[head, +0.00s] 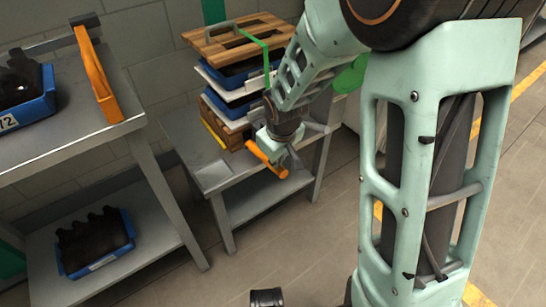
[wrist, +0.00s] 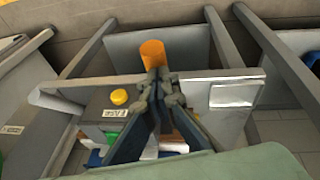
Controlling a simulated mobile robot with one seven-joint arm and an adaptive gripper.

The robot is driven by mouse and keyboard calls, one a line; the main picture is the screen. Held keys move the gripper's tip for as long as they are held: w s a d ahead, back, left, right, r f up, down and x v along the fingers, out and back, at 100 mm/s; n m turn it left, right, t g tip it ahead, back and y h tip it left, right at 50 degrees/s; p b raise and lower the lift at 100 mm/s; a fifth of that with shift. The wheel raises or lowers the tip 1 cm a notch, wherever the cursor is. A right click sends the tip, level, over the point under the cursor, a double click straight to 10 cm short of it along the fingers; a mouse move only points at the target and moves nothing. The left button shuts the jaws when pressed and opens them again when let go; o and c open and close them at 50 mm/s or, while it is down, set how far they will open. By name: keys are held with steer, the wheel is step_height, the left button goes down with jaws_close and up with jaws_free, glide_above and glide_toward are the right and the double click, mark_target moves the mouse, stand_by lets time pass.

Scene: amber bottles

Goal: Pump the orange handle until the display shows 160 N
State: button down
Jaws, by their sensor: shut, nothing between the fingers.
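The orange handle (head: 266,159) is a short cylinder at the front of a grey bench with a stacked press. It also shows in the wrist view (wrist: 153,55), just beyond my fingertips. My gripper (wrist: 158,82) is shut with nothing between its fingers. In the head view my gripper (head: 291,155) is right beside the handle and partly hidden by my wrist. I cannot tell whether the fingertips touch the handle. No readable force number shows in either view.
The stack (head: 236,75) of wooden boards and blue and white trays stands behind the handle. A yellow button (wrist: 119,97) shows near it. A left table (head: 70,135) holds a blue bin (head: 47,99) of dark bottles; another blue bin (head: 75,266) sits on its shelf. Floor in front is open.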

steer(key=f, duration=0.1)
steer(key=f+b, duration=0.1)
steer(key=s+f, duration=0.1)
steer(key=shift+d, duration=0.35)
steer(key=shift+s+d+f+b, duration=0.1)
steer(key=shift+s+f+b, duration=0.05)
steer(key=shift+f+b, duration=0.2)
steer(key=shift+s+f, duration=0.1)
steer(key=shift+s, duration=0.05)
step_height(320, 180, up, 6)
steer(key=p, duration=0.6)
glide_toward(280, 174)
steer(key=s, duration=0.1)
steer(key=s+d+r, duration=0.1)
steer(key=s, duration=0.1)
steer(key=shift+d+r, duration=0.2)
stand_by(1.1)
